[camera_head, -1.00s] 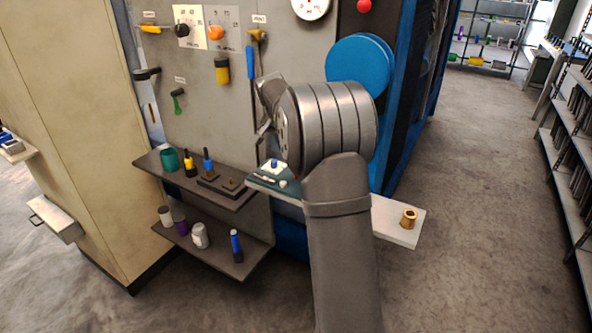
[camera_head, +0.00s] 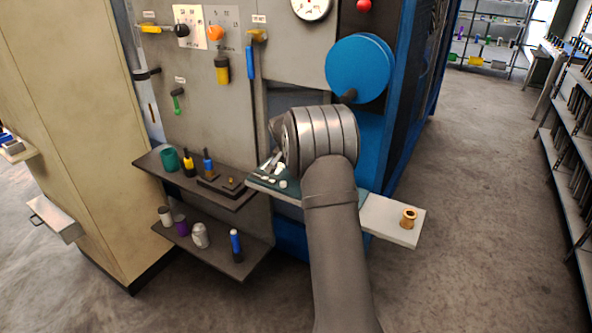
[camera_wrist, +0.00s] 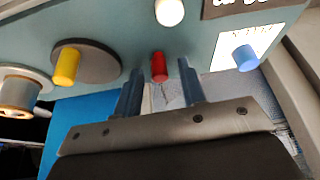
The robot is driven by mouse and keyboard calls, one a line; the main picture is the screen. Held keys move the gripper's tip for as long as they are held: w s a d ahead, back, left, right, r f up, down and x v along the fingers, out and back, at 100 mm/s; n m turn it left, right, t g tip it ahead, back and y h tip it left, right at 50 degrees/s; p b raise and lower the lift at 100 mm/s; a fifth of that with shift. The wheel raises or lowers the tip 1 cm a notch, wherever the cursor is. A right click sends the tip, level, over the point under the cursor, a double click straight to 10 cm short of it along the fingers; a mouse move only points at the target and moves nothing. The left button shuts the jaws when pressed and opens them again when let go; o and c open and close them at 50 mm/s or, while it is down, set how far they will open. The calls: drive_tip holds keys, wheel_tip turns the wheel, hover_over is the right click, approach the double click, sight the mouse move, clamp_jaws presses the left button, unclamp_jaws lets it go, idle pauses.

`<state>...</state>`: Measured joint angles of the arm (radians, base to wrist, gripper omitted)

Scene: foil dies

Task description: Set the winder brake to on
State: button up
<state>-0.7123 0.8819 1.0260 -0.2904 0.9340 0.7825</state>
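The teal control panel (camera_head: 262,184) sits on the ledge in front of the machine, and it fills the top of the wrist view (camera_wrist: 130,22). It carries a short red lever or peg (camera_wrist: 159,66), a yellow knob (camera_wrist: 67,67) on a dark disc, a blue knob (camera_wrist: 246,57) beside a white label, and a round white button (camera_wrist: 169,12). I cannot read which control is the winder brake. My gripper (camera_wrist: 158,72) is open, with its two fingers apart on either side of the red peg. In the head view my gripper (camera_head: 270,165) is low over the panel, partly hidden by my wrist.
A blue drum (camera_head: 358,68) stands above my wrist. A white ledge (camera_head: 385,218) with a brass spool (camera_head: 408,218) lies to the right. Dark shelves (camera_head: 150,165) with small cups and tools are at the left. The floor at the right is clear.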

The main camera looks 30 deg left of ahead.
drive_tip(key=shift+c, duration=0.3)
clamp_jaws()
drive_tip(key=shift+d, duration=0.1)
drive_tip(key=shift+s+d+n+y, duration=0.1)
drive_tip(key=shift+d+n+y, duration=0.15)
drive_tip(key=shift+n, duration=0.5)
drive_tip(key=shift+d+n+y, duration=0.25)
drive_tip(key=shift+n, duration=0.5)
drive_tip(key=shift+o, duration=0.3)
unclamp_jaws()
drive_tip(key=v, duration=1.7)
drive_tip(key=shift+r, duration=0.35)
